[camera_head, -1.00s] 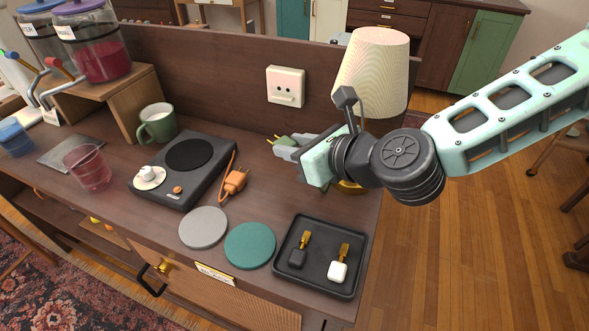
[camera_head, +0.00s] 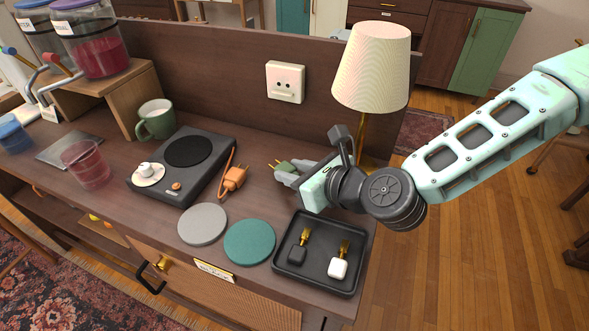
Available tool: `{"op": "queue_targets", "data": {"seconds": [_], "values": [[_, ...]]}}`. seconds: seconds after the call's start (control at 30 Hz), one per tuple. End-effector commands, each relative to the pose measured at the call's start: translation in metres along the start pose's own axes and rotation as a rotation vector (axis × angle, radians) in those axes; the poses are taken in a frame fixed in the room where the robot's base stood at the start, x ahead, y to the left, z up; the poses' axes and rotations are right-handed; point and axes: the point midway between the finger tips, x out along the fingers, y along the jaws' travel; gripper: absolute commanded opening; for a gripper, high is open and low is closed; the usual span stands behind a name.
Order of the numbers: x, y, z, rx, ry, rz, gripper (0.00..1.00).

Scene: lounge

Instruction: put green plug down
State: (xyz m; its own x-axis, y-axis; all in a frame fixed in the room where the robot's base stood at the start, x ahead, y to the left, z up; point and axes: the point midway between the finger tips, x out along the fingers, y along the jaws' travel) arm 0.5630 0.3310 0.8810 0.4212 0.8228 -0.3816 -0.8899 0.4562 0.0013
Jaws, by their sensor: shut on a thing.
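The green plug (camera_head: 285,166) is between the fingers of my gripper (camera_head: 288,173), with its prongs pointing left. My gripper is shut on it and holds it low over the right part of the wooden counter (camera_head: 247,205), behind the black tray. Part of the plug is hidden by the fingers. I cannot tell whether the plug touches the counter. The wall socket (camera_head: 285,82) on the back panel is empty.
The orange plug (camera_head: 233,178), teal coaster (camera_head: 249,242), grey coaster (camera_head: 202,223) and hot plate (camera_head: 182,166) are to the left. A lamp (camera_head: 372,68) stands behind.

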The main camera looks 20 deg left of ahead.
Motion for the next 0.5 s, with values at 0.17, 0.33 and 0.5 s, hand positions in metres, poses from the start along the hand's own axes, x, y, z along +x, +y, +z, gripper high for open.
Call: {"op": "queue_targets", "data": {"seconds": [0.17, 0.33, 0.5], "values": [[0.0025, -0.0003, -0.0059, 0.0, 0.0, -0.001, 0.04], [0.0032, -0.0003, -0.0073, -0.001, -0.001, -0.001, 0.04], [0.0031, -0.0002, -0.0072, -0.001, 0.0, -0.001, 0.52]]}}
